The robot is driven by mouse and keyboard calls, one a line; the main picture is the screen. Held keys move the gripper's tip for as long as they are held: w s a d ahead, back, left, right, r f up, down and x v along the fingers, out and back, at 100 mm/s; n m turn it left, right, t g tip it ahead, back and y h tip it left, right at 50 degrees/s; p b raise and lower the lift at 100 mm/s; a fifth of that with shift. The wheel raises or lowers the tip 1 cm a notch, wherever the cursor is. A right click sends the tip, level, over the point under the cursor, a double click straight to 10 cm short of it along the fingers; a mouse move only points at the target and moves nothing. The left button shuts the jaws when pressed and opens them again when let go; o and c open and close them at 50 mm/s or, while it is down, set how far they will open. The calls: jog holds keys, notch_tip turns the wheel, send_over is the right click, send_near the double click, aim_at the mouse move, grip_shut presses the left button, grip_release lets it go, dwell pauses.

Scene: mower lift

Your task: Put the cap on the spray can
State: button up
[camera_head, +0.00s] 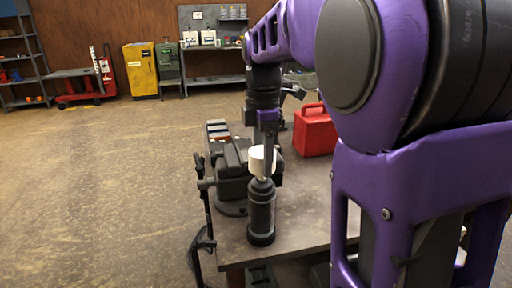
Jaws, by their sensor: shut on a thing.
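The spray can (261,213) is dark grey to black and stands upright near the left front corner of the workbench (308,205). The cap (256,162) is white and sits directly over the can's narrow top. I cannot tell whether it touches the can. My gripper (267,164) points down from above and is shut on the cap. One finger shows in front of the cap and hides part of it. The other finger cannot be made out.
A dark vise (233,180) stands just behind and left of the can. A red jerrycan (314,131) stands further back on the bench. Small boxes (217,130) lie at the bench's back left. My purple arm hides the bench's right side. Open floor lies left.

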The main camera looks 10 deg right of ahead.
aim_at(262, 150)
jog(key=shift+f+b, duration=0.9)
jog(key=shift+f, duration=1)
jog(key=shift+f, duration=0.6)
dwell(0.4)
jog(key=o, duration=1)
jog(key=shift+r+p, duration=1.05)
jog(key=shift+r, duration=4.45)
jog(key=shift+w+f, duration=0.1)
jog(key=shift+w, duration=0.05)
